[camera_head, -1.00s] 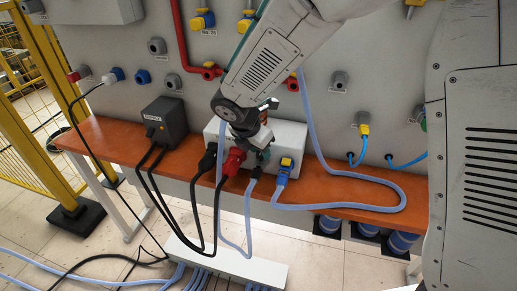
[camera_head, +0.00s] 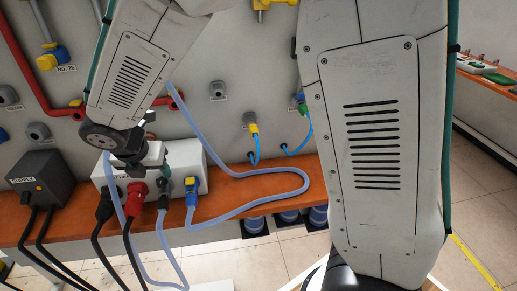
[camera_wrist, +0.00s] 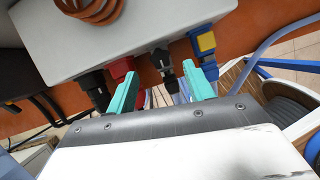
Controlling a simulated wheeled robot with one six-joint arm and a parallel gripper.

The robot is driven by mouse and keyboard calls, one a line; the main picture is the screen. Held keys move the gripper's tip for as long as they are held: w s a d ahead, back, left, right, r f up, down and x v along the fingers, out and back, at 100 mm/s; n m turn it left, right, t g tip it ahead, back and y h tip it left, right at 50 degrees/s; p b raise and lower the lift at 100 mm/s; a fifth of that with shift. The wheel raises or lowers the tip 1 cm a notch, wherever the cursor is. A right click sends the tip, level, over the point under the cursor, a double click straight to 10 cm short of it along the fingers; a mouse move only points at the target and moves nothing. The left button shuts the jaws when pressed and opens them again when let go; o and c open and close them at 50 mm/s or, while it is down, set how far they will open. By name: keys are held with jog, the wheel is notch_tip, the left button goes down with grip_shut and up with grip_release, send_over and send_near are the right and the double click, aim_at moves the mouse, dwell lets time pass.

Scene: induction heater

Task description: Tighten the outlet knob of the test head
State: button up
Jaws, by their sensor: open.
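The test head appears to be the white box (camera_head: 187,158) on the orange shelf; a copper-coloured coil (camera_wrist: 98,8) shows on it in the wrist view (camera_wrist: 180,18). Along its front are a black plug (camera_wrist: 96,90), a red plug (camera_wrist: 122,68), a black-and-grey fitting (camera_wrist: 163,65) and a yellow-and-blue valve (camera_wrist: 204,45). I cannot tell for certain which is the outlet knob. My gripper (camera_wrist: 161,72) is open, its teal fingers on either side of the black-and-grey fitting in the picture; contact is not visible. In the head view my gripper (camera_head: 150,168) partly hides the box's front.
A black supply box (camera_head: 40,183) stands left on the orange shelf (camera_head: 240,190). A pale blue hose (camera_head: 270,172) loops across the shelf's right part. Black cables (camera_head: 50,245) hang in front. A grey wall panel (camera_head: 225,125) with pipes and fittings stands behind.

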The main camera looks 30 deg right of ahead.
jog(key=s+d+r+m+g+h, duration=0.1)
jog(key=s+d+r+m, duration=0.3)
jog(key=s+d+m, duration=0.4)
jog(key=s+d+r+m+g+h, duration=0.2)
jog(key=s+d+m, duration=0.6)
jog(key=d+m, duration=0.5)
notch_tip(320, 180, up, 3)
jog(key=shift+s+f+m+g, duration=0.1)
jog(key=shift+s+m+g, duration=0.25)
jog(key=shift+m+g, duration=0.3)
jog(key=s+r+m+t+y, duration=0.2)
jog(key=s+r+m+y, duration=0.2)
jog(key=s+m, duration=0.3)
jog(key=s+y, duration=0.1)
jog(key=s, duration=0.2)
jog(key=shift+s, duration=0.35)
jog(key=shift+r+m, duration=0.1)
jog(key=shift+m, duration=0.15)
